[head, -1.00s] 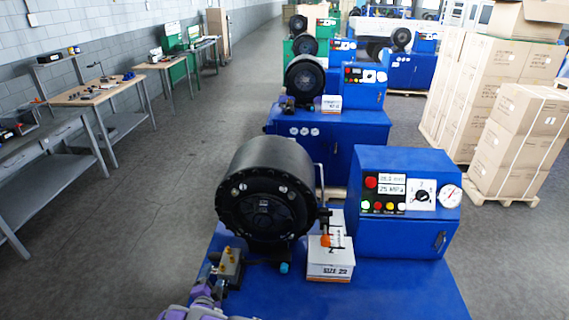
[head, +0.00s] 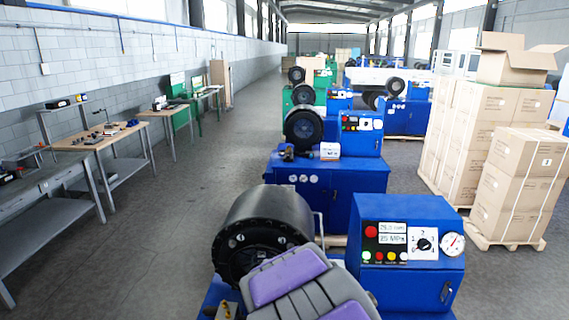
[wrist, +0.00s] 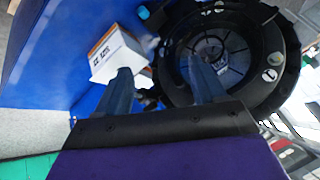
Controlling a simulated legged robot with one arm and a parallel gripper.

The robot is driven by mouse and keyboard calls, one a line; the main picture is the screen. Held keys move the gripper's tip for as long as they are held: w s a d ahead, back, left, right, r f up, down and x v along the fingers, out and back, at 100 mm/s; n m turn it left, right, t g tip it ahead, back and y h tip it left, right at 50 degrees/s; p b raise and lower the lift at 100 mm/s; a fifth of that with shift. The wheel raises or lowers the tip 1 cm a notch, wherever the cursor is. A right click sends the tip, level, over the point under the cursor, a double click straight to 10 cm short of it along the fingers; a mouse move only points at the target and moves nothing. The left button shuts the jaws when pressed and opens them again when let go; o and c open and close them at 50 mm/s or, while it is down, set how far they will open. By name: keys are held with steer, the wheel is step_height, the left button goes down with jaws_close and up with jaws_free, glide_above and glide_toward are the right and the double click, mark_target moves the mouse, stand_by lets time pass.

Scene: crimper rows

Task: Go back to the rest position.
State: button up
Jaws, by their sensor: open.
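My gripper (wrist: 163,90) is open in the wrist view, with its two dark fingers apart and nothing seen between them. The black crimper head (wrist: 218,50) lies beyond the fingers, its round opening near the right finger. A white box marked "SIZE 22" (wrist: 119,58) stands on the blue bench (wrist: 65,60) just beyond the left finger. In the head view my purple and grey arm (head: 305,285) rises over the near crimper (head: 265,222) and covers part of it. The gripper itself is not visible there.
The blue control box (head: 410,265) stands right of the near crimper. More crimpers (head: 303,128) stand in a row behind. Stacked cartons (head: 515,185) are at the right and workbenches (head: 100,140) along the left wall. The grey floor (head: 190,220) between is clear.

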steer(key=s+d+r+n+g, duration=0.25)
steer(key=s+d, duration=0.25)
steer(key=s, duration=0.8)
steer(key=s+d+r+n+g, duration=0.25)
steer(key=s+d, duration=0.25)
steer(key=s, duration=0.8)
steer(key=s+d+r+n+g, duration=0.1)
steer(key=s+d+r+g, duration=0.4)
steer(key=s, duration=0.7)
step_height(320, 180, down, 16)
steer(key=t+b, duration=0.1)
steer(key=b, duration=1.3)
steer(key=shift+s+d+h, duration=0.25)
steer(key=shift+d+h, duration=0.1)
steer(key=shift+h, duration=0.05)
